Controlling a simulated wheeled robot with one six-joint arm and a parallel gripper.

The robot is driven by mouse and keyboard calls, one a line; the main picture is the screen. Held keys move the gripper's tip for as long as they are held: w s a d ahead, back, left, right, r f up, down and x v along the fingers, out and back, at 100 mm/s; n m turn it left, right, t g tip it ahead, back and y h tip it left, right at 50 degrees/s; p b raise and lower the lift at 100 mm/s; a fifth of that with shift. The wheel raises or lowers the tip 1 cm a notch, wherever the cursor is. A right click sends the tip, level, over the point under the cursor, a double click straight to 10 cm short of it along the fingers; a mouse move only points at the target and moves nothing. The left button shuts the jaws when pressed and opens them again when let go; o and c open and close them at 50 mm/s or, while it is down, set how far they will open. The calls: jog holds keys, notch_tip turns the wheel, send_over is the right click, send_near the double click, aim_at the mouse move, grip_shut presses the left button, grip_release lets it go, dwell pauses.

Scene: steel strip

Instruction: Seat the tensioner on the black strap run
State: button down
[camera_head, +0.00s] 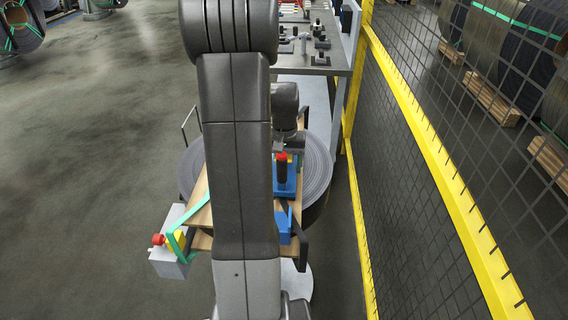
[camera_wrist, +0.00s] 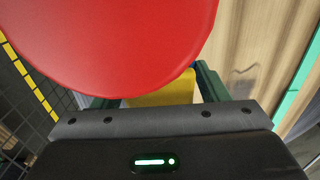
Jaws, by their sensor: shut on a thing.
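The tensioner (camera_head: 284,190) is a blue tool with an upright black handle and a red cap, above the right side of the wood-topped coil. My gripper (camera_head: 283,150) is shut on its handle, largely behind my arm in the head view. In the wrist view the red cap (camera_wrist: 120,40) fills the upper left, with a yellow part (camera_wrist: 165,92) beneath it between the green fingers. A black strap (camera_head: 304,240) shows at the coil's right front edge. My arm hides much of its run, and I cannot tell whether the tensioner touches it.
A green strap (camera_head: 190,215) crosses the boards on the left, with a grey, yellow and red device (camera_head: 170,250) hanging there. A yellow mesh fence (camera_head: 430,150) stands close on the right. A workbench (camera_head: 310,60) with small tools is behind.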

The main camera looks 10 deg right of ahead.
dwell(0.4)
jog(key=shift+c, duration=1)
grip_release()
jog(key=shift+o, duration=0.2)
jog(key=shift+s+f, duration=0.1)
jog(key=shift+f, duration=0.05)
notch_tip(320, 180, up, 14)
notch_tip(320, 180, down, 14)
jog(key=shift+r, duration=0.3)
